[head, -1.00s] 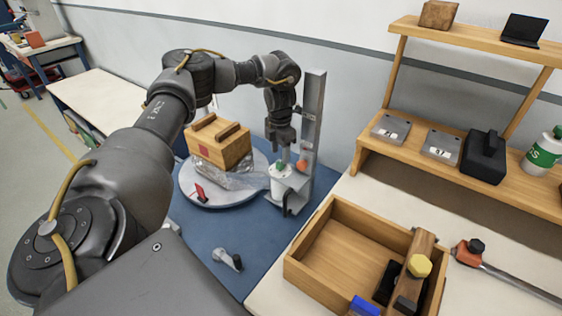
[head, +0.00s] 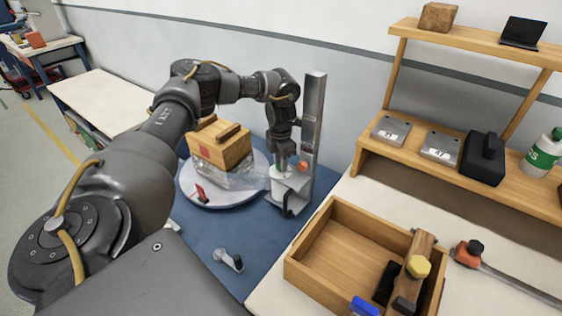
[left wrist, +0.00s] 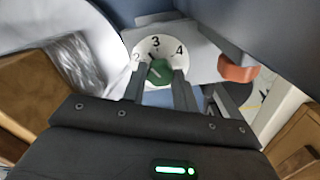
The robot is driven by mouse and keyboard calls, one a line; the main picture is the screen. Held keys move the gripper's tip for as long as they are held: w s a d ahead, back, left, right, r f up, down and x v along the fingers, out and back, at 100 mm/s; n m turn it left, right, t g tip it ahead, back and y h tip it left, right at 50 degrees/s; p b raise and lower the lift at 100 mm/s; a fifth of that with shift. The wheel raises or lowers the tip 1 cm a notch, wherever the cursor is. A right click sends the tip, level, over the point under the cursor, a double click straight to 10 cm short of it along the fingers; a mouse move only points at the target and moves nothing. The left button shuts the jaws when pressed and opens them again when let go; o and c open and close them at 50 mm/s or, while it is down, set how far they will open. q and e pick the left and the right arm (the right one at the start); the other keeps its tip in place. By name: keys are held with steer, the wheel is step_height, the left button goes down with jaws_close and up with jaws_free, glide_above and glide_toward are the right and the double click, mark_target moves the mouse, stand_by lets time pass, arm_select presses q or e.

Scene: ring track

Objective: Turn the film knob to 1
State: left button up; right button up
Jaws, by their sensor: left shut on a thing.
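The film knob is green and sits on a white round dial (left wrist: 146,47). In the left wrist view the knob (left wrist: 160,70) is between my left gripper's fingers (left wrist: 160,83), which are shut on it. The numbers 2, 3 and 4 show on the dial; 1 is not visible. A dark pointer mark by the knob points between 2 and 3, nearer 3. In the head view my left gripper (head: 284,160) reaches straight down onto the white unit (head: 284,186) at the foot of a grey post (head: 314,120), and mostly hides the knob. My right gripper is not in view.
An orange knob (head: 302,166) is close beside the gripper on the post; it also shows in the left wrist view (left wrist: 236,69). A wrapped wooden crate (head: 220,146) stands on the round turntable (head: 226,199) to the left. A wooden tray (head: 318,277) lies at the right front.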

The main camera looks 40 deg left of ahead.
arm_select(q)
steer(key=shift+r+n+p, duration=0.15)
steer(key=shift+n+p, duration=0.45)
steer(key=shift+r+n+p, duration=0.1)
steer(key=shift+n+p, duration=0.9)
steer(key=shift+n, duration=0.1)
steer(key=shift+n+p, duration=0.4)
steer(key=shift+n, duration=0.1)
steer(key=n+p, duration=0.2)
steer(key=n, duration=0.1)
steer(key=shift+n, duration=0.3)
steer(key=n+p, duration=0.1)
steer(key=n, duration=0.1)
steer(key=shift+n+p, duration=0.4)
steer(key=n+p, duration=0.2)
steer(key=n, duration=0.3)
steer(key=shift+p, duration=0.35)
steer(key=shift+w+n+p, duration=0.1)
steer(key=shift+n+p, duration=0.4)
steer(key=shift+n, duration=0.5)
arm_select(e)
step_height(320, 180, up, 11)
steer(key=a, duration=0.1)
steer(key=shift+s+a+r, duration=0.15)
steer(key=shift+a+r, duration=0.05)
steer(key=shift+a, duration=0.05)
